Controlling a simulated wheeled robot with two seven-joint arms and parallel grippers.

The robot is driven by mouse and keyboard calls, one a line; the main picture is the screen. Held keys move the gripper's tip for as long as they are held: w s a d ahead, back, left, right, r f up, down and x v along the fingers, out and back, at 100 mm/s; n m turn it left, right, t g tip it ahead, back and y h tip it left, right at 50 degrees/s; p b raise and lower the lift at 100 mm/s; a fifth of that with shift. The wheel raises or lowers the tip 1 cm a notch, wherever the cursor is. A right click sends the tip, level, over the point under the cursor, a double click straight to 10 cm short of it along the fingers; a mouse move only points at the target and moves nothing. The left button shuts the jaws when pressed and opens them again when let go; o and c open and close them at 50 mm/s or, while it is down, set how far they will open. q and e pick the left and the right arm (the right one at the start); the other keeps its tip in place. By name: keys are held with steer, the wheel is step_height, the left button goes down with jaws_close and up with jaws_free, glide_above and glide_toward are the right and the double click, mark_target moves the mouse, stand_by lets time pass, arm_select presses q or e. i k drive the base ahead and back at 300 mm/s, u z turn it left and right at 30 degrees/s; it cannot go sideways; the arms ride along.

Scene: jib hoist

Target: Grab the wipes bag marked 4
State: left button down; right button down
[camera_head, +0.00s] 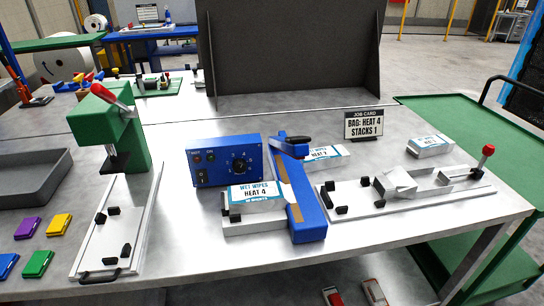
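The wipes bag marked HEAT 4 (257,200) is white with a blue-edged "WET WIPES" label. It rests on a grey metal support (254,224) in front of the blue control box (226,163), beside the blue sealer arm (302,202). A second bag (322,156) lies behind that arm; its number looks like 2 but is partly covered. A third white bag (430,145) lies at the right; its number is too small to tell. The job card (363,124) reads "BAG: HEAT 4, STACKS 1". Neither of my grippers is in view.
A green press with a red lever (118,130) and a metal track stands at the left. A metal fixture with a red-knobbed lever (400,190) is at the right. Coloured packs (37,264) and a grey tray (40,178) lie far left. A dark panel (290,50) stands behind.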

mark_target(270, 196)
steer(key=k, duration=0.95)
steer(key=u, duration=1.3)
steer(key=i, duration=1.1)
steer(key=z, duration=0.65)
